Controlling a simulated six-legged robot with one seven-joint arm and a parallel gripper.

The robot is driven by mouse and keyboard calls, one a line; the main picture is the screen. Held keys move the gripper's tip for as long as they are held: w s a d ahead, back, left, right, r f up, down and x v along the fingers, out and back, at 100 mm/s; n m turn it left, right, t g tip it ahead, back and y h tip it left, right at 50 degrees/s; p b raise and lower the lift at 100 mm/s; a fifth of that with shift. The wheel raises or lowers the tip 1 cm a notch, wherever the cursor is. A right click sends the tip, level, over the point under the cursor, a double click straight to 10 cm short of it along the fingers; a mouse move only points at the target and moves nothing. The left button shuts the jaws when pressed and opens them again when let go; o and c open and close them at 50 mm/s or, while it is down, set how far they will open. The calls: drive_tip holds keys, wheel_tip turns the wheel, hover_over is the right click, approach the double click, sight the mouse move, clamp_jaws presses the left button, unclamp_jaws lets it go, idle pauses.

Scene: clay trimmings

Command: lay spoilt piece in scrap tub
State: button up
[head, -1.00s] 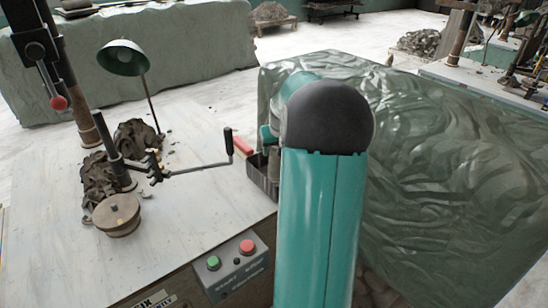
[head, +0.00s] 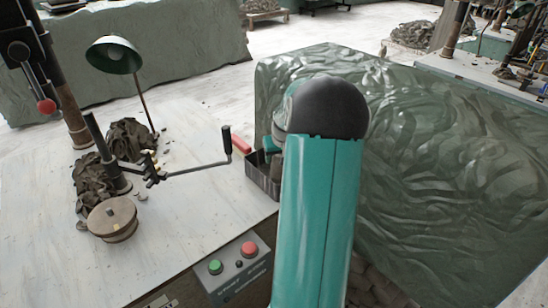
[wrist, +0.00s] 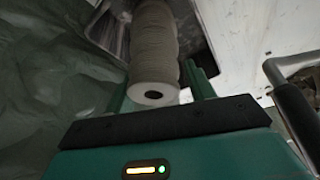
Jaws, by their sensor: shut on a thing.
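A pale, ridged cylindrical piece (wrist: 154,50) with a dark hole in its near end lies between the teal fingers of my gripper (wrist: 158,82) in the wrist view. My gripper is shut on it. In the head view my own arm hides the piece and most of the gripper. A dark open box (head: 257,176), which looks like the scrap tub, stands at the right edge of the pale worktable, just left of my arm. In the wrist view a grey metal container (wrist: 198,45) shows behind the piece; I cannot tell if the piece is over it or inside.
On the worktable (head: 190,222) stand a crank handle (head: 205,165), a round wooden block (head: 112,219), a green lamp (head: 113,55) and dark crumpled heaps (head: 130,138). A red item (head: 241,145) lies by the box. A large green wrapped block (head: 450,170) fills the right side.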

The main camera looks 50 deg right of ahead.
drive_tip(key=shift+w+a+f, duration=0.15)
drive_tip(key=shift+w+f, duration=0.2)
drive_tip(key=shift+f, duration=0.15)
drive_tip(key=shift+s, duration=0.15)
drive_tip(key=shift+f, duration=0.15)
drive_tip(key=o, duration=1.5)
drive_tip(key=shift+o, duration=0.2)
